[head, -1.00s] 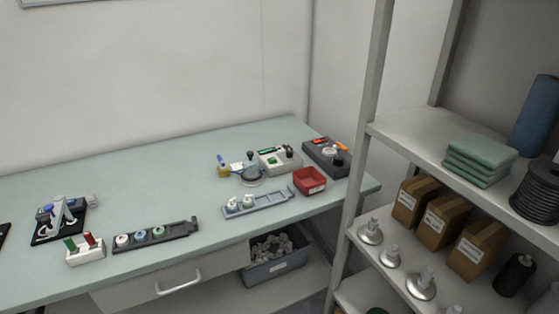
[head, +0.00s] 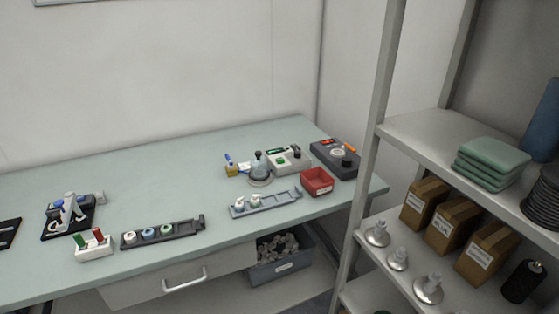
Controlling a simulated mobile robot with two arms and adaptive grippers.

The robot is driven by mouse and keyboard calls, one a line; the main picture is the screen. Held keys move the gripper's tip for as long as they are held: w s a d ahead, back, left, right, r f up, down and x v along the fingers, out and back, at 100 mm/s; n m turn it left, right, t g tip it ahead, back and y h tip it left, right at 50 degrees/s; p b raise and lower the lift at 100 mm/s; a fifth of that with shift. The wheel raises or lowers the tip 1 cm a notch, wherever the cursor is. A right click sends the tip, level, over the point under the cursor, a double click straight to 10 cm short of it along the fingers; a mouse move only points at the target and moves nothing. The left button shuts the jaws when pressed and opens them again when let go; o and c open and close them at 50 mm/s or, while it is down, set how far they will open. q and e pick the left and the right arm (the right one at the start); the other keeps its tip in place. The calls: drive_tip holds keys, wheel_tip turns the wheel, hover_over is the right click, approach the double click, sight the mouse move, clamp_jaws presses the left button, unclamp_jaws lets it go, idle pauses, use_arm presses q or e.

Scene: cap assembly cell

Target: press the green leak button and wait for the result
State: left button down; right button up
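A pale box-shaped device (head: 293,165) stands at the back right of the table. It has a dark strip with green on its top edge and a small green button (head: 280,161) on its top. Any reading on the strip is too small to make out. A clear dome-shaped piece on a round base (head: 260,172) stands just left of the device. Neither of my grippers is in view.
A dark grey box (head: 338,163) and a red bin (head: 316,182) stand right of the device. Two racks with caps, a grey one (head: 278,201) and a dark one (head: 183,232), lie nearer the front. A metal shelf post (head: 379,95) rises at right. The table's middle is clear.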

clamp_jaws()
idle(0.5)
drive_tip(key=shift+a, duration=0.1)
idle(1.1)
